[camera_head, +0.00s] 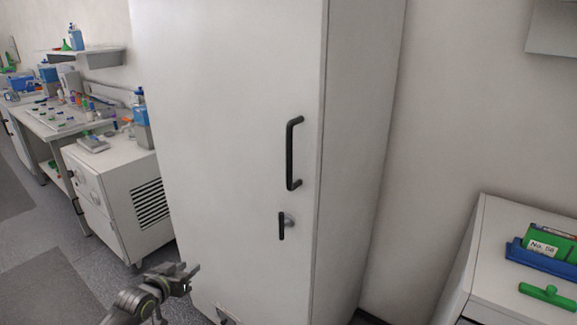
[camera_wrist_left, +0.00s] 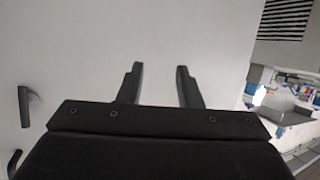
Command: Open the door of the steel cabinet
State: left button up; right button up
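The steel cabinet (camera_head: 225,130) is tall and white, in the middle of the head view, with its door shut. A black vertical bar handle (camera_head: 289,157) is near the door's right edge. Below it is a small dark lever on a round lock (camera_head: 281,227). My left gripper (camera_head: 192,273) is in front of the lower left of the door, left of and below the handle, touching nothing that I can see. In the left wrist view its fingers (camera_wrist_left: 160,85) are apart and empty. That view also shows the handle (camera_wrist_left: 25,106) at the left. My right gripper is not visible.
A white wheeled unit with a vent (camera_head: 120,195) stands left of the cabinet. A laboratory bench (camera_head: 55,120) is behind it. At the right, a white cabinet (camera_head: 490,250) carries a blue tray and green items. Grey floor (camera_head: 105,290) is clear at the lower left.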

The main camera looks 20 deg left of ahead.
pick_arm(q)
jog(key=w+d+r+m+t+h, duration=0.1)
jog(key=d+r+h, duration=0.15)
jog(key=r, duration=0.65)
jog(key=w+d+r+m+t+h, duration=0.1)
jog(key=d+r, duration=0.2)
jog(key=r, duration=0.5)
jog(key=m+h+p, duration=0.2)
jog(key=m+h, duration=0.4)
send_near(289, 149)
jog(key=p+x, duration=0.1)
jog(key=x, duration=0.2)
jog(key=p+x, duration=0.1)
jog(key=x, duration=0.3)
jog(key=p+x, duration=0.1)
jog(key=x, duration=0.2)
jog(key=shift+w+f+p, duration=0.25)
jog(key=shift+w+p, duration=0.1)
jog(key=shift+w, duration=0.05)
jog(key=shift+a, duration=0.1)
grip_shut()
